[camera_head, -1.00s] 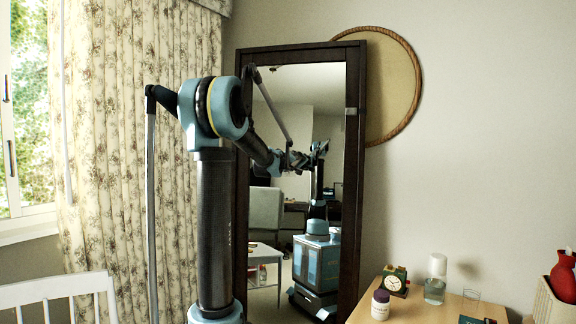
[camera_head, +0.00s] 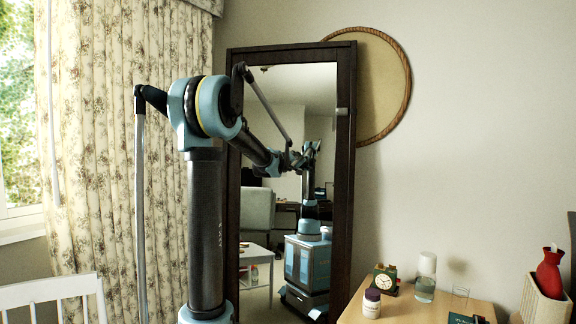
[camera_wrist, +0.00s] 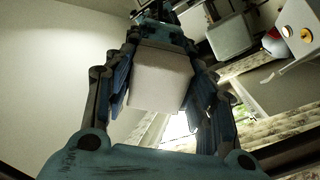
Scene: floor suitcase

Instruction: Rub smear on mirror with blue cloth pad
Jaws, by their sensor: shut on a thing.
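The tall mirror (camera_head: 320,90) in a dark frame leans against the wall, right of the curtain. I cannot make out a smear on its glass. My arm reaches toward the glass, and my gripper (camera_head: 287,161) is small and dark there, hard to separate from its reflection. In the wrist view my gripper (camera_wrist: 160,92) is shut on a pale, block-shaped pad (camera_wrist: 160,75), held between its two fingers. Its blue colour does not show from this side. Whether the pad touches the glass cannot be told.
A wooden table (camera_head: 405,310) at the lower right carries a clock (camera_head: 386,280), a jar (camera_head: 371,302) and a glass bottle (camera_head: 425,283). A white chair (camera_head: 55,295) stands at the lower left. A round woven disc (camera_head: 385,85) is behind the mirror.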

